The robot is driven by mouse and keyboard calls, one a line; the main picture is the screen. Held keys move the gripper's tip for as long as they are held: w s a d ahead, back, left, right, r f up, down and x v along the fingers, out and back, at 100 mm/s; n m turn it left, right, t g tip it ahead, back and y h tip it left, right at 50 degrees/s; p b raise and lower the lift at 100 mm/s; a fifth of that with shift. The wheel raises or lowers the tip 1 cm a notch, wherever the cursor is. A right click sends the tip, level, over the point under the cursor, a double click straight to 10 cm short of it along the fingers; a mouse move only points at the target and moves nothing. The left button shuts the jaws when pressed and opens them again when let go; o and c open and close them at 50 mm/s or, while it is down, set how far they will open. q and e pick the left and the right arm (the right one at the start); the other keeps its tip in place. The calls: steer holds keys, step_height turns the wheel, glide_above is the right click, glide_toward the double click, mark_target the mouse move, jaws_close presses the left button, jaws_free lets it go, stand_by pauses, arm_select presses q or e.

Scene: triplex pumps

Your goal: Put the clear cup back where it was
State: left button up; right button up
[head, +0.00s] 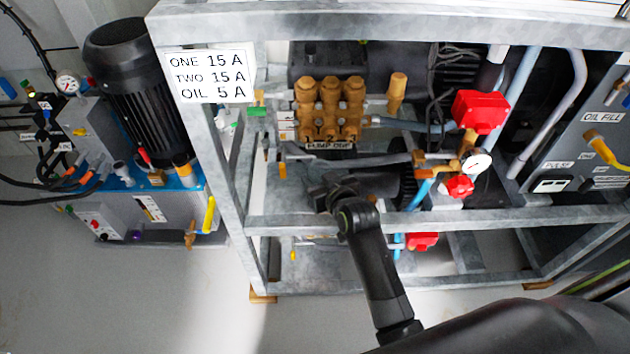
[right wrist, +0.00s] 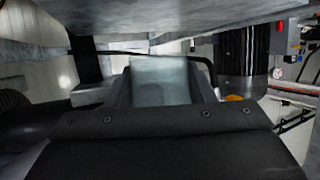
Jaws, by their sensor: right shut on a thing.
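My right gripper (head: 330,190) reaches into the pump frame, just below the label under the brass pump. In the right wrist view its two fingers (right wrist: 165,85) stand on either side of a pale, see-through thing that looks like the clear cup (right wrist: 160,72), and they are shut on it. The cup's lower part is hidden behind the gripper body. In the head view I cannot make out the cup; the gripper and the frame's shadow cover that spot. My left gripper is not in view.
A galvanised frame (head: 400,222) surrounds the brass pump (head: 330,108), with a front rail close to my right arm. Red-covered fittings (head: 480,112) and a gauge (head: 477,164) sit to the right. In the right wrist view, a grey metal beam (right wrist: 170,22) runs overhead.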

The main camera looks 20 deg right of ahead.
mark_target(315, 180)
steer(key=w, duration=0.3)
steer(key=shift+a, duration=0.15)
step_height(315, 180, down, 3)
steer(key=shift+s+f+b, duration=0.1)
steer(key=shift+b, duration=0.7)
steer(key=shift+f, duration=0.25)
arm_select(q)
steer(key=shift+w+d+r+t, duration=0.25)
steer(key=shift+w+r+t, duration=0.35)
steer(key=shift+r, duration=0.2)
arm_select(e)
steer(key=shift+r, duration=0.1)
steer(key=o, duration=1)
steer(key=shift+f, duration=0.2)
steer(key=shift+r, duration=0.1)
